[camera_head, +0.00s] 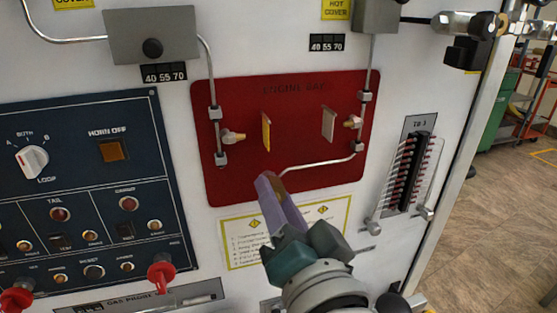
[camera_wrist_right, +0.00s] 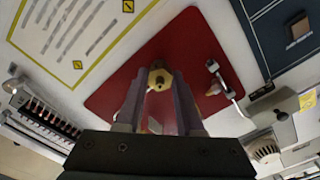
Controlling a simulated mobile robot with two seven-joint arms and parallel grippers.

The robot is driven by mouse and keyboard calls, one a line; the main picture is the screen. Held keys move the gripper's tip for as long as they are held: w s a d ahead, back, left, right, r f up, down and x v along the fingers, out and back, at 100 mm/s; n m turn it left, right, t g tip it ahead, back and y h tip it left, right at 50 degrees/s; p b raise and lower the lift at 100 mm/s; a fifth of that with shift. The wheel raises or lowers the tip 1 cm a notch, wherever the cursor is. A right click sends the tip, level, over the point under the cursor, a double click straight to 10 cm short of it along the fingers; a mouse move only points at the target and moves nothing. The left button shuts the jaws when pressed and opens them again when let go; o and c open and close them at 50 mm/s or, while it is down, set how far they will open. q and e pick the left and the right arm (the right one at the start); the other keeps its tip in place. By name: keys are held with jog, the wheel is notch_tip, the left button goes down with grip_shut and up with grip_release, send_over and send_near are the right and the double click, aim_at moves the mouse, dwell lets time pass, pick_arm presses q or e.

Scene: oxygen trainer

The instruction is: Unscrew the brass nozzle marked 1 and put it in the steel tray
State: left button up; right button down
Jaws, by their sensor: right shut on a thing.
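My right gripper (camera_head: 268,182) is in front of the lower edge of the red panel (camera_head: 300,95). In the right wrist view its two fingers (camera_wrist_right: 158,90) are shut on a brass hexagonal nozzle (camera_wrist_right: 158,76) with a hole in its face. Only a small brownish part of it shows in the head view. No number is readable on it. One brass fitting (camera_head: 234,137) sits at the left of the red panel and another (camera_head: 352,122) at the right, both apart from the gripper. I cannot make out a steel tray. My left gripper is out of view.
A yellow tag (camera_head: 266,131) and a pale tag (camera_head: 329,124) stick out from the red panel. Steel pipes (camera_head: 320,163) run across it. Open floor (camera_head: 490,215) lies beyond.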

jog(key=shift+n, duration=0.8)
jog(key=c, duration=0.6)
grip_release()
jog(key=s+m+p, duration=0.1)
jog(key=s, duration=0.1)
jog(key=s+d+m, duration=0.1)
jog(key=m, duration=0.1)
jog(key=shift+s+d+m+p, duration=0.1)
jog(key=shift+s+m+p, duration=0.2)
jog(key=shift+s+p, duration=0.05)
